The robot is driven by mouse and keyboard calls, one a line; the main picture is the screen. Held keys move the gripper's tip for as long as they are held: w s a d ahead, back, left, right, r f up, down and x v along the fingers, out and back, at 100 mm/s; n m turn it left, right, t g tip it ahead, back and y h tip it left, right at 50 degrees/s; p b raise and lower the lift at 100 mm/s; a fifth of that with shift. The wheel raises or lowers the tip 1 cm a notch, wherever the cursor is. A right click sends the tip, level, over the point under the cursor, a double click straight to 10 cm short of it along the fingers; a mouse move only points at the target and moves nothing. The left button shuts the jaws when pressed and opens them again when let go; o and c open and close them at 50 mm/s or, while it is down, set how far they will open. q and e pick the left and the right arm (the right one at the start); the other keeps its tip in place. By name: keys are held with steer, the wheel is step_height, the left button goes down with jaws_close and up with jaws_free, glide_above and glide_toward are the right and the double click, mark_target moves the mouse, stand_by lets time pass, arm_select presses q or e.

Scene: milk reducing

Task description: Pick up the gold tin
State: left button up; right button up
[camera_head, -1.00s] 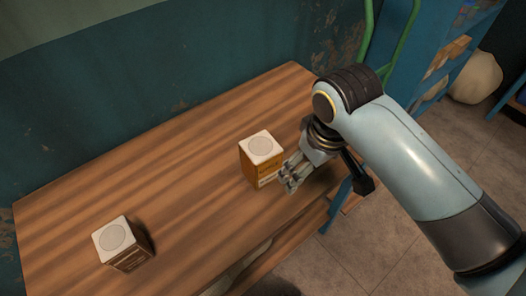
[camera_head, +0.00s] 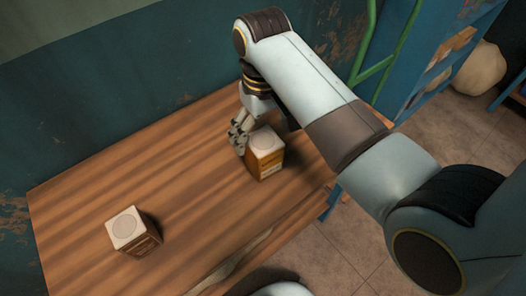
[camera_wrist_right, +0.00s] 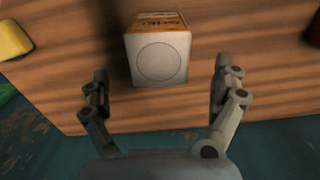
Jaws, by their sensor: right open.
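The gold tin (camera_head: 266,163) is a box with a pale top bearing a round disc and gold-orange sides; it stands upright on the wooden table. In the right wrist view its pale top (camera_wrist_right: 158,57) lies ahead of the fingers, roughly centred between them. My right gripper (camera_head: 239,139) is at the tin's far left side in the head view, with its fingers pointing down. In the right wrist view the gripper (camera_wrist_right: 160,90) is open with nothing between its fingertips. My left gripper is not in view.
A similar tin with brown sides (camera_head: 128,229) stands at the table's left. The table (camera_head: 190,190) is clear between the tins. A teal wall (camera_head: 100,110) rises behind. A yellow object (camera_wrist_right: 12,40) shows at the wrist view's left edge.

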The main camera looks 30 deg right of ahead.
mark_target(263, 139)
step_height(263, 139, down, 4)
steer(key=shift+d+f+p, duration=0.1)
steer(key=shift+f+p, duration=0.05)
steer(key=shift+p, duration=0.2)
steer(key=c, duration=1.8)
